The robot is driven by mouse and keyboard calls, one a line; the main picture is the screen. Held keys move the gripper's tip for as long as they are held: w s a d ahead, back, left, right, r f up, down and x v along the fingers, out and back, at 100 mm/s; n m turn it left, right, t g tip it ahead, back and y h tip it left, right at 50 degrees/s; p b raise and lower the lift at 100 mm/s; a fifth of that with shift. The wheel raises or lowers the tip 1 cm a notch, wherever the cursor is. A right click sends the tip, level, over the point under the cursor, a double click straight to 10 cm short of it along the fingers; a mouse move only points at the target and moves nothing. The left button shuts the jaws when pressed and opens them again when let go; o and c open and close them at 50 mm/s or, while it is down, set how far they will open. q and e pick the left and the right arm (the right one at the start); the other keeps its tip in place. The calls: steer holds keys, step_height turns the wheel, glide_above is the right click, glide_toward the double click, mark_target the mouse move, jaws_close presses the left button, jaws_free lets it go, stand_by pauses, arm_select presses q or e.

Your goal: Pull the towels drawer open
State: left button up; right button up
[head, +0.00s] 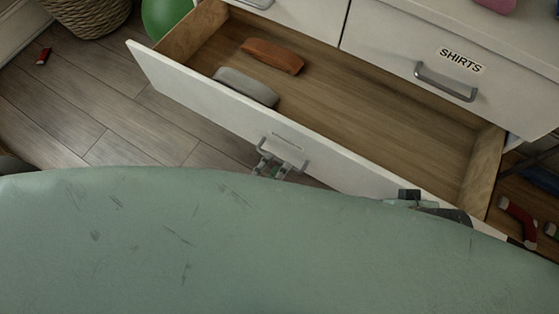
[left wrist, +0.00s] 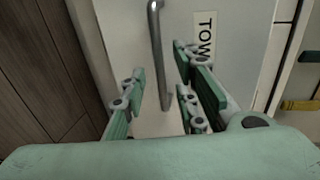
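The towels drawer (head: 200,98) is pulled far out in the head view, with its wooden inside showing. Its front also shows in the left wrist view (left wrist: 125,35), where the label (left wrist: 203,38) reads "TOW" before it is cut off. The grey bar handle (left wrist: 158,50) is on this front. My left gripper (left wrist: 160,75) is open, with its fingers apart on either side of the handle; contact is unclear. In the head view my left gripper (head: 272,163) is at the handle, partly hidden by my green body. A dark part at the drawer's right end may be my right gripper (head: 428,205).
An orange-brown bundle (head: 273,55) and a grey one (head: 246,87) lie in the drawer. The shirts drawer (head: 400,55) above is shut. A basket (head: 88,14), green ball (head: 163,16) and red socks (head: 518,221) are around. The floor at left is mostly clear.

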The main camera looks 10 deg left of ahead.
arm_select(q)
steer(key=v, duration=0.8)
steer(key=shift+s, duration=0.4)
steer(key=shift+a, duration=0.1)
